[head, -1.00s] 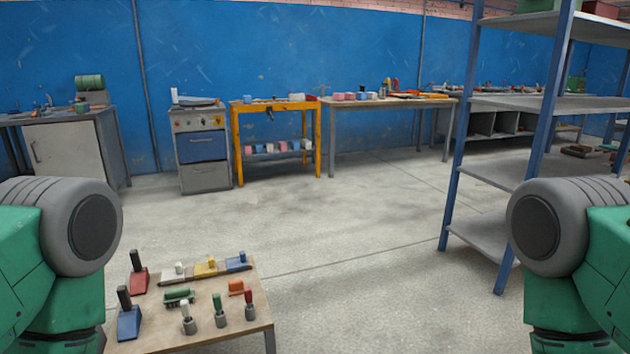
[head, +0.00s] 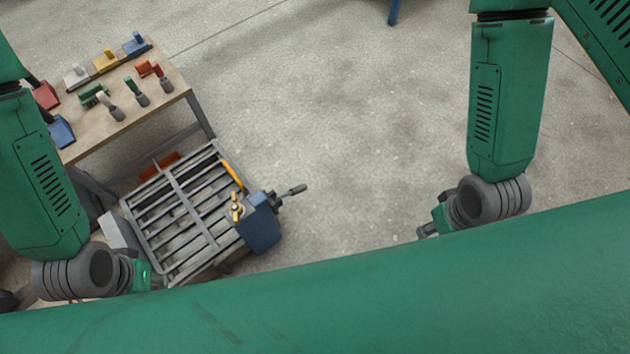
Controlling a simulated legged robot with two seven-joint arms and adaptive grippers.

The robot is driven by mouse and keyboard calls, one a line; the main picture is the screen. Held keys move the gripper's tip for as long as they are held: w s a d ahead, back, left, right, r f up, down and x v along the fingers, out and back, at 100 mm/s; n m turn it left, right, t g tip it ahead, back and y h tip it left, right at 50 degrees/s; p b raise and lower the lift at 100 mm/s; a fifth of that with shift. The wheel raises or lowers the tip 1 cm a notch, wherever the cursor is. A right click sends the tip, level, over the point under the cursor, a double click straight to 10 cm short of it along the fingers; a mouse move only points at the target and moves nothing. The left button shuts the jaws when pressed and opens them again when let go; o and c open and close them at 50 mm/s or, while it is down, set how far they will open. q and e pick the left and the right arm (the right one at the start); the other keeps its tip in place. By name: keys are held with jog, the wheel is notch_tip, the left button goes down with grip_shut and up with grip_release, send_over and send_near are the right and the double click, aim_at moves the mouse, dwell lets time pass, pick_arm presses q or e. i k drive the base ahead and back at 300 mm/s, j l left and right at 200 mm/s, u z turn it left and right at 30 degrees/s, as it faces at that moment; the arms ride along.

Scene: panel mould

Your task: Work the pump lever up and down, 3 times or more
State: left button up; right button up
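A blue pump box (head: 262,230) sits at the right edge of a grey slatted frame, low in the head view. A dark lever (head: 291,191) sticks out from it to the upper right, over the floor. My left gripper (head: 158,281) is at the frame's near left, apart from the lever and partly hidden by my green body. My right gripper (head: 427,231) is well to the right of the lever, touching nothing that I can see. The fingers of both are too small or covered to tell open from shut.
The floor between the pump and my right arm is clear.

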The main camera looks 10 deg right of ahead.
aim_at(298, 189)
jog(key=u, duration=1.1)
jog(key=l+u, duration=0.65)
jog(key=u, duration=0.3)
jog(key=k+l+u, duration=0.2)
jog(key=u, duration=0.25)
jog(key=k+l+u, duration=0.15)
jog(key=l+u, duration=0.15)
jog(key=u, duration=0.2)
jog(key=k+l+u, duration=0.25)
jog(key=k+l, duration=0.7)
jog(key=k, duration=0.05)
